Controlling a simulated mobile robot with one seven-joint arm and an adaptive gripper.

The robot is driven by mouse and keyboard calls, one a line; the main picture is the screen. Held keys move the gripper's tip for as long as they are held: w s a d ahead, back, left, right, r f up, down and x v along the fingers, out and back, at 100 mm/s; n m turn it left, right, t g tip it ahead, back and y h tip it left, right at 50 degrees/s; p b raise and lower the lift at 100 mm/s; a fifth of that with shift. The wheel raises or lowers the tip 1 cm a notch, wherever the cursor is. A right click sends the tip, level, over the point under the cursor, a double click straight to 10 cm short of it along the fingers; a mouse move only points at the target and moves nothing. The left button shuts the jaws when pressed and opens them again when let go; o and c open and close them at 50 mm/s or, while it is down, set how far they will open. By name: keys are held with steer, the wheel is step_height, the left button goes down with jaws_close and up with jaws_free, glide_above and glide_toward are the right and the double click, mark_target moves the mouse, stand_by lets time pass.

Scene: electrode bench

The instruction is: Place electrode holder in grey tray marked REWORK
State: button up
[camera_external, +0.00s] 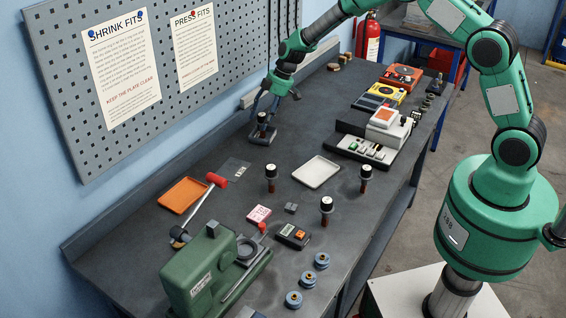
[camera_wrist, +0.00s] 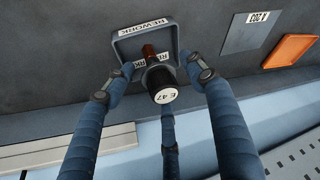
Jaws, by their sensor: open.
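The small grey REWORK tray (camera_external: 262,141) lies at the far end of the bench by the wall; its REWORK label shows in the wrist view, on the tray (camera_wrist: 115,48). An electrode holder (camera_wrist: 163,84) with a black head, a white cap reading "E 47" and a copper-brown lower part appears to stand in this tray. It also shows in the external view (camera_external: 262,118). My gripper (camera_wrist: 156,64) is open, its fingers spread around the holder with visible gaps. The fingers reach down over the tray. Whether the holder's lower end touches the tray floor is partly hidden.
Other holders stand mid-bench (camera_external: 271,176), (camera_external: 326,209), (camera_external: 366,177). An orange tray (camera_external: 183,195), a white tray (camera_external: 316,172) and a grey plate (camera_wrist: 252,33) lie nearby. A green press (camera_external: 205,270) stands in front. The pegboard wall (camera_external: 180,110) is close beside my gripper.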

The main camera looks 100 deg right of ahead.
steer(key=v, duration=1.1)
steer(key=shift+a+r, duration=0.1)
stand_by(0.5)
steer(key=a+r, duration=0.8)
steer(key=a, duration=0.5)
steer(key=s+a+r, duration=0.1)
steer(key=a+r, duration=0.7)
steer(key=a, duration=0.4)
steer(key=a+r, duration=0.8)
steer(key=a, duration=0.5)
steer(key=s+a+r, duration=0.2)
steer(key=s+a, duration=0.4)
steer(key=a, duration=0.2)
steer(key=s+a+r, duration=0.3)
steer(key=s+a, duration=0.3)
steer(key=a, duration=0.2)
steer(key=s+a+f+t, duration=0.1)
steer(key=s+a+f, duration=0.1)
steer(key=s+a, duration=0.5)
steer(key=s, duration=0.6)
steer(key=shift+s+a, duration=0.25)
steer(key=shift+s, duration=0.1)
steer(key=shift+f, duration=0.15)
